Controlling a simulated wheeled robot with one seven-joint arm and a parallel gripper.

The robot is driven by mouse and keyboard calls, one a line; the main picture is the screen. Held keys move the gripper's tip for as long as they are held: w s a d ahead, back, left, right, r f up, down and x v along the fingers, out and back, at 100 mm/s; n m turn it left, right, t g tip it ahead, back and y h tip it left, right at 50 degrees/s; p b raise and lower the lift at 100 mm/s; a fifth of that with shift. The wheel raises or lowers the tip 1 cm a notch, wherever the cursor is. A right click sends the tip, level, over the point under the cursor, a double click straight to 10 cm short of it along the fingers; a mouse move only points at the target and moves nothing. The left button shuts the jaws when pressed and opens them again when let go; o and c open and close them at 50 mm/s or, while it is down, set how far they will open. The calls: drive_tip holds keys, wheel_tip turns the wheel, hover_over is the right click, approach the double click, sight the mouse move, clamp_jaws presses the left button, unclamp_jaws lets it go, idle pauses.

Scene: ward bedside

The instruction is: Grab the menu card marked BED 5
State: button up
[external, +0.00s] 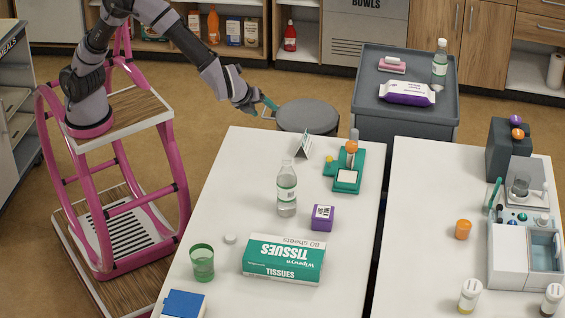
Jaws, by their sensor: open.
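A small folded card (304,147) stands like a tent on the left white table, near its far edge. Its marking is too small to read, so I cannot tell whether it says BED 5. My gripper (271,108) is open and empty, with teal fingertips, beyond the table's far edge. It is up and to the left of the card in the picture, and apart from it.
A green device (347,172) stands right of the card. A clear bottle (287,190), purple box (320,218), tissue box (284,260) and green cup (202,262) stand nearer. A round grey stool (308,116) is behind the table.

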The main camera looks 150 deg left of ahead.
drive_tip(key=s+a+f+m+g+y, duration=0.1)
drive_tip(key=s+a+f+m+g, duration=0.15)
drive_tip(key=a+f, duration=0.9)
drive_tip(key=m+g+y, duration=0.1)
drive_tip(key=m+g, duration=0.1)
approach(303, 138)
drive_tip(key=shift+n, duration=0.25)
drive_tip(key=x, duration=0.4)
drive_tip(key=shift+s+f, duration=0.2)
drive_tip(key=shift+s, duration=0.2)
drive_tip(key=x, duration=0.7)
drive_tip(key=shift+w, duration=0.15)
drive_tip(key=shift+r, duration=0.1)
clamp_jaws()
